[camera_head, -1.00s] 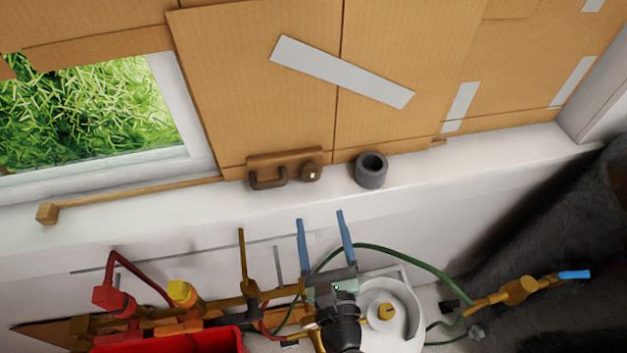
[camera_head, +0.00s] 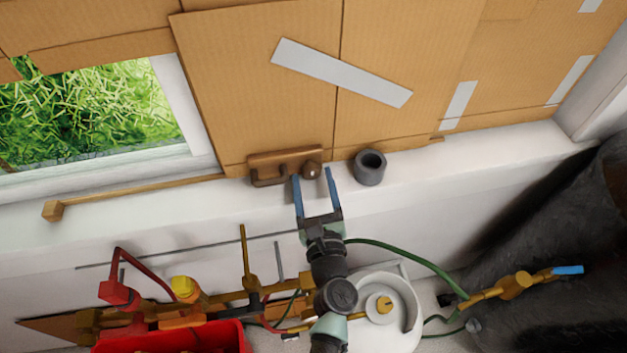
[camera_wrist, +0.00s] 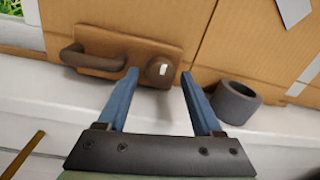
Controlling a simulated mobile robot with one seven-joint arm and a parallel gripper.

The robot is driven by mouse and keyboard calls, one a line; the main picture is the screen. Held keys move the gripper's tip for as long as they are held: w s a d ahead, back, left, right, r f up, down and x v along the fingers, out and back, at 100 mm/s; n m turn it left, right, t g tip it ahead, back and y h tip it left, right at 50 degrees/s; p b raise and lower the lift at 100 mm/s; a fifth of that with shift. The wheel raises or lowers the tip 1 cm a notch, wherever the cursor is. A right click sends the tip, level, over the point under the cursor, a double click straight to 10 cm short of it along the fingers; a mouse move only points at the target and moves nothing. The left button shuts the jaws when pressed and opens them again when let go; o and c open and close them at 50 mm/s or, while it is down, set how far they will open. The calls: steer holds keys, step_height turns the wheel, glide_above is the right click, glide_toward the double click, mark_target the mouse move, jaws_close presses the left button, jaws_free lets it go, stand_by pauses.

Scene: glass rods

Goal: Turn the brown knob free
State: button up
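The brown knob (camera_head: 312,169) is round, with a small white mark on its face in the wrist view (camera_wrist: 161,71). It sits at the right end of a brown plate (camera_head: 283,160) that also bears a dark brown handle (camera_head: 268,177), low on the cardboard panel. My gripper (camera_head: 311,172) is open, its two blue fingers pointing up at the panel. I cannot tell whether either finger touches the knob.
A dark grey ring or cup (camera_head: 370,167) stands on the white sill just right of my gripper. A wooden stick (camera_head: 140,196) lies to the left. Below are a red container (camera_head: 175,340), yellow and red pipe fittings, a green hose (camera_head: 420,258) and a white round part (camera_head: 400,310).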

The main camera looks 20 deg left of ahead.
jaws_close()
steer(key=shift+f+n+b, duration=0.15)
steer(key=shift+n+b, duration=0.15)
steer(key=shift+b, duration=0.15)
steer(key=n+b, duration=0.2)
steer(key=b, duration=0.1)
steer(key=shift+f+n, duration=0.1)
steer(key=shift+n, duration=0.3)
steer(key=n+b, duration=0.5)
steer(key=shift+d+n+y, duration=0.1)
steer(key=shift+n+y, duration=0.2)
steer(key=n+b, duration=0.4)
steer(key=shift+n, duration=0.4)
steer(key=shift+w+d+r+n+y+b, duration=0.1)
steer(key=shift+r+n+y+b, duration=0.05)
steer(key=shift+n+b, duration=0.95)
steer(key=shift+r+n+y+b, duration=0.1)
steer(key=shift+n+y+b, duration=0.05)
steer(key=shift+n+b, duration=0.95)
